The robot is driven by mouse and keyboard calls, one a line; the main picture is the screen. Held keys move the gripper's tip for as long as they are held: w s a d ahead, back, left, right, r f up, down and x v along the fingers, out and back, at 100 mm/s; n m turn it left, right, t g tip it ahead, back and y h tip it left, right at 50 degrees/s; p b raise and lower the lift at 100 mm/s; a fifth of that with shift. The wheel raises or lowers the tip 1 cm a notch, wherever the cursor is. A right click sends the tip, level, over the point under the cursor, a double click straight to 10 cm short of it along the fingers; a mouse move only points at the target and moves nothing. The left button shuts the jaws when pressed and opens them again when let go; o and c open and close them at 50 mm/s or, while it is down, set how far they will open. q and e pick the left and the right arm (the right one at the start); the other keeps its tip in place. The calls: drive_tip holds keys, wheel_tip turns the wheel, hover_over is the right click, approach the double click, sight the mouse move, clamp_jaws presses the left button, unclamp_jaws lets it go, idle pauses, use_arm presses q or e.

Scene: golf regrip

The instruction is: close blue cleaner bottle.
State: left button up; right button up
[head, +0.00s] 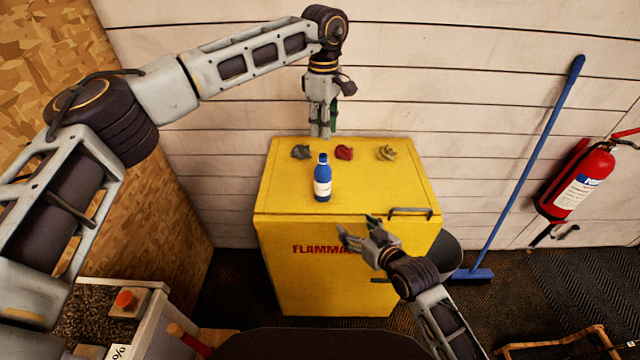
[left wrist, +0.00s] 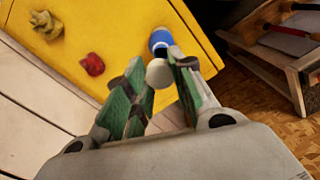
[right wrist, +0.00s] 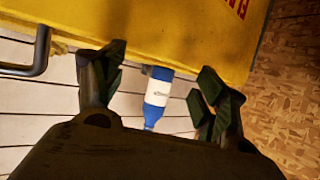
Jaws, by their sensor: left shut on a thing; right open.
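The blue cleaner bottle (head: 322,184) has a white label and stands upright on top of the yellow cabinet (head: 382,182). It also shows in the left wrist view (left wrist: 159,38) and the right wrist view (right wrist: 157,92). My left gripper (head: 320,130) points down above the cabinet's back edge, behind the bottle and apart from it. It is shut on a pale round thing (left wrist: 159,73) that looks like a cap. My right gripper (head: 357,229) is open and empty at the cabinet's front top edge, in front of the bottle and right of it.
Grey (head: 301,152), red (head: 344,152) and yellow (head: 387,153) crumpled cloths lie along the back of the cabinet top. A handle (head: 410,212) sticks out at its front right. A blue broom (head: 520,180) and a red extinguisher (head: 580,180) are at the right.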

sight(328, 183)
use_arm(q)
drive_tip(key=shift+a+r, duration=0.1)
use_arm(e)
drive_tip(key=w+a+r+n+t+y, duration=0.1)
drive_tip(key=w+a+r+t+y, duration=0.2)
drive_tip(key=r, duration=0.3)
drive_tip(key=shift+w+a+y, duration=0.25)
drive_tip(key=shift+w+y, duration=0.05)
drive_tip(key=shift+w, duration=0.25)
drive_tip(key=shift+w+r, duration=0.1)
drive_tip(key=shift+x, duration=5.9)
drive_tip(key=shift+r, duration=0.15)
drive_tip(key=c, duration=1.6)
use_arm(q)
drive_tip(key=shift+f, duration=2.5)
use_arm(e)
drive_tip(key=shift+o, duration=0.2)
use_arm(q)
drive_tip(key=shift+f, duration=0.1)
